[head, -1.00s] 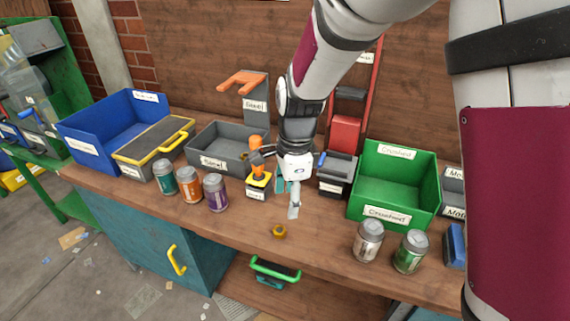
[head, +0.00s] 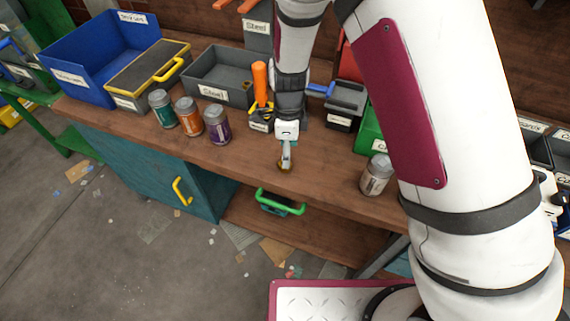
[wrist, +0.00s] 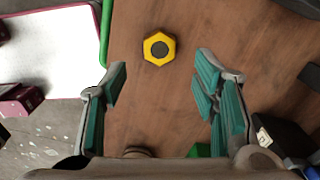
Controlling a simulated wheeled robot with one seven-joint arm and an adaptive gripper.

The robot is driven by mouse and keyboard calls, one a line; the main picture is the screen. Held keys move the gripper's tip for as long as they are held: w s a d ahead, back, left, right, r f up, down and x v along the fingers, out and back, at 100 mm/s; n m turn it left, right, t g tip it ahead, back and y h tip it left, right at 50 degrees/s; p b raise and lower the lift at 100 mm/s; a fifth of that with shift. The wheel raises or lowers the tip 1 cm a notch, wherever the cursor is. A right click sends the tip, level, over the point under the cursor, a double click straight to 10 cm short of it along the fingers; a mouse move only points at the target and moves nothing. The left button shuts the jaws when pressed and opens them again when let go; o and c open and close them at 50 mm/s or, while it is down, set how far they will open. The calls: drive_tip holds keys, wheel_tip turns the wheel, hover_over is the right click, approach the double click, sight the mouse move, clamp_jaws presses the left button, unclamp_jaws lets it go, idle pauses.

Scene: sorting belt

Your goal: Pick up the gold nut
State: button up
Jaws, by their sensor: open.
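The gold nut (wrist: 158,48) lies flat on the wooden workbench in the wrist view, a hexagon with a dark round hole. It sits beyond my fingertips, near the midline between them. In the head view the gold nut (head: 284,168) is small and partly hidden behind my fingers. My gripper (wrist: 160,85) is open and empty, with its teal-padded fingers spread on either side. In the head view my gripper (head: 286,158) points down at the nut near the bench's front edge.
Teal, orange and purple cans (head: 190,118) stand left of my gripper, and another can (head: 376,175) stands right. An orange-handled tool (head: 260,85) stands behind. A grey bin (head: 222,92) and blue bin (head: 95,60) sit further back. The bench around the nut is clear.

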drive_tip(key=shift+f, duration=2.6)
clamp_jaws()
